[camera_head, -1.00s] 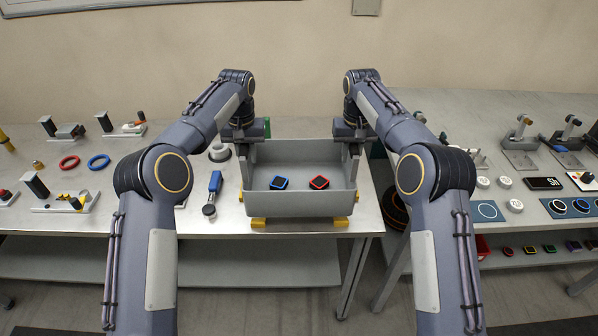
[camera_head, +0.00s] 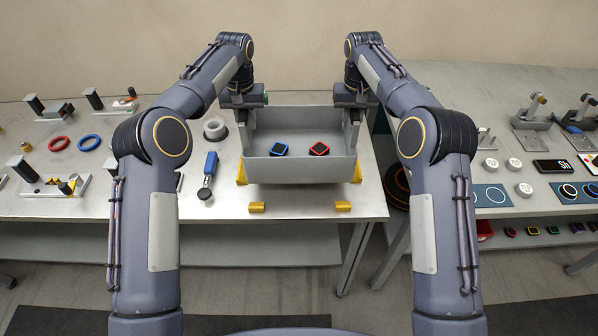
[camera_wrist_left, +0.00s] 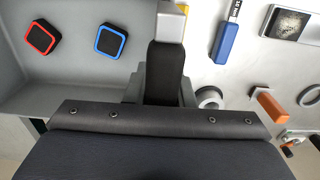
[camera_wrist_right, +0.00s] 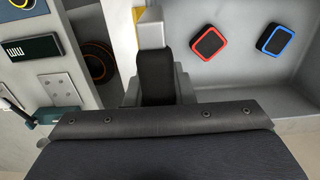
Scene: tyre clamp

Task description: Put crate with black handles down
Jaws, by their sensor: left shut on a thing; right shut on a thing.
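The grey crate (camera_head: 300,171) is in the middle of the head view, over the left table, and looks level. Its black handles are mostly hidden by my grippers. My left gripper (camera_head: 243,104) is shut on the crate's left side at the handle, and my right gripper (camera_head: 355,104) is shut on its right side. A blue-rimmed block (camera_head: 279,149) and a red-rimmed block (camera_head: 319,148) lie inside the crate. Two yellow corner pieces (camera_head: 257,207) (camera_head: 343,205) lie in front of the crate, apart from it. I cannot tell whether its bottom touches the table.
The left table (camera_head: 120,203) has a blue-handled tool (camera_head: 209,170) and a round grey part (camera_head: 215,129) close to the crate's left. Red (camera_head: 59,144) and blue (camera_head: 89,142) rings lie further left. A second table with fixtures stands right, beyond a gap.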

